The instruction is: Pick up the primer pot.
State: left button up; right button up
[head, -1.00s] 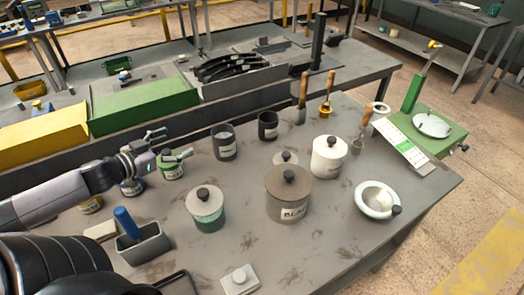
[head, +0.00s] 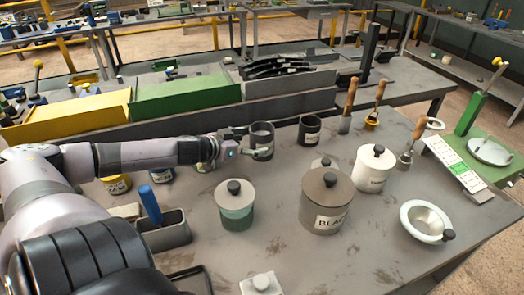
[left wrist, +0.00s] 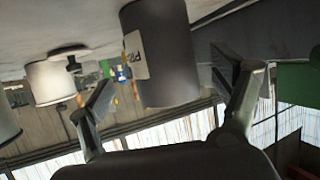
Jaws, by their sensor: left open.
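The primer pot (head: 263,136) is a dark grey, open cylinder with a white label, standing upright on the grey bench. In the left wrist view, which looks upside down, the pot (left wrist: 165,45) shows large with the start of its label readable. My left gripper (head: 246,143) is open at the pot's left side. In the left wrist view its two fingers (left wrist: 163,72) stand on either side of the pot. I see gaps beside it, but cannot tell how deep it sits between them. My right gripper is not in view.
A second dark pot (head: 310,129) stands right of the primer pot. A green-banded lidded jar (head: 236,217), a brown lidded canister (head: 327,214) and a white lidded jar (head: 373,170) stand nearer. A grey bin (head: 165,231) holds a blue-handled tool.

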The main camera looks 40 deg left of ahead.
aim_at(253, 141)
pick_arm(q)
jog(key=shift+w+f+b, duration=0.25)
jog(key=shift+w+b, duration=0.25)
jog(key=shift+w, duration=0.2)
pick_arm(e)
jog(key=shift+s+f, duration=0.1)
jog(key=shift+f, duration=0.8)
pick_arm(q)
jog(key=shift+b+x, duration=0.55)
jog(key=shift+x, duration=0.25)
jog(key=shift+w+r+p, duration=0.15)
jog(key=shift+w+p, duration=0.05)
jog(key=shift+p, duration=0.1)
jog(key=shift+p+x, duration=0.6)
jog(key=shift+x, duration=0.25)
jog(key=shift+p+x, duration=0.3)
jog(key=shift+x, duration=0.55)
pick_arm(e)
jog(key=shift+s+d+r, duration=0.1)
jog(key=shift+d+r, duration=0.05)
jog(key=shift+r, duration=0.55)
pick_arm(q)
jog(key=shift+s, duration=0.1)
jog(key=shift+c, duration=0.4)
